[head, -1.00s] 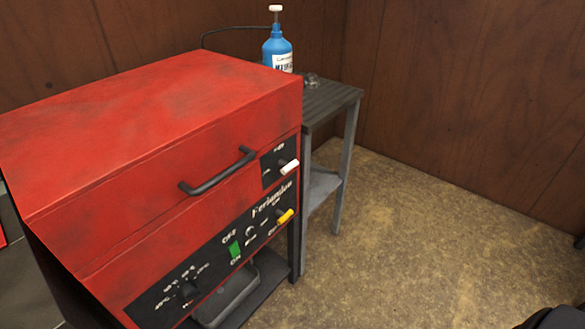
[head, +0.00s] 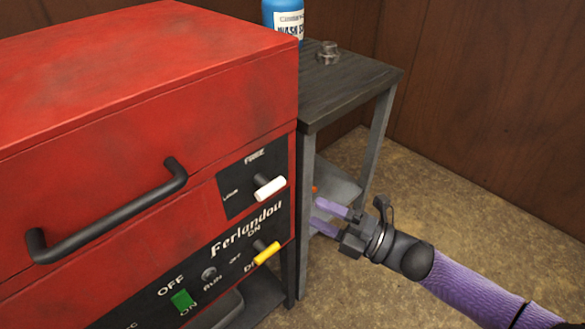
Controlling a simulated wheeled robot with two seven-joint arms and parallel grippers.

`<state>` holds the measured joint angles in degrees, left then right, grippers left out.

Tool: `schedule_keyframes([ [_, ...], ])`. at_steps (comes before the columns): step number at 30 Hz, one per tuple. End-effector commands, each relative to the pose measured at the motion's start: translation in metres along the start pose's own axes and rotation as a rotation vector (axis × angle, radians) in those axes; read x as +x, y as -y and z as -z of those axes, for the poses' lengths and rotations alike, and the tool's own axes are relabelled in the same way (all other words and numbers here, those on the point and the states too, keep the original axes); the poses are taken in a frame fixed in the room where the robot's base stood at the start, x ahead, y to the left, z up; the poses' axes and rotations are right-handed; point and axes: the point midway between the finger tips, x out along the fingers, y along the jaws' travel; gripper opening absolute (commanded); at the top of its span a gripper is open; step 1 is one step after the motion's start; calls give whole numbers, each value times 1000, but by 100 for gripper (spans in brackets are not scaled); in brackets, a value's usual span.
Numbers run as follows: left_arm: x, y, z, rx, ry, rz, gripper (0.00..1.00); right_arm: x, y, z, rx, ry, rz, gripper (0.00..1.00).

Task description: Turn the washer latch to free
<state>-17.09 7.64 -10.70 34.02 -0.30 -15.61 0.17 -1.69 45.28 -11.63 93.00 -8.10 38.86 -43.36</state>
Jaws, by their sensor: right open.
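The washer is a red box with a lid and a black handle (head: 110,212). On its front right, a small black panel carries the latch (head: 269,187), a white-tipped lever. The word FREE is above the lever and a LOCK label is to its left. The white tip sticks out from the panel; its exact turn is hard to tell. My right gripper (head: 318,213) is open and empty, right of the washer and a little lower than the latch in the picture, apart from it. My left gripper is out of view.
A yellow-tipped lever (head: 266,253) and a green switch (head: 182,301) are on the lower panel. A grey side table (head: 350,88) stands right of the washer, bearing a blue bottle (head: 285,18) and a small metal part (head: 328,53). The floor at right is clear.

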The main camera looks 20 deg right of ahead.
Motion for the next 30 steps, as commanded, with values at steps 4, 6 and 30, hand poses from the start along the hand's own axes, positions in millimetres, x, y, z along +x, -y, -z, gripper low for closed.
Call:
schedule_keyframes([
  [4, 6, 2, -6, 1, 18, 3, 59, 14, -11, 8, -52, -55, -40, 70],
  [6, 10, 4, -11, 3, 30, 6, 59, 28, -11, 8, -52, -55, -41, 70],
  [30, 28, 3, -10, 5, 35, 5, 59, 103, -14, 11, -44, -47, -34, 49],
])
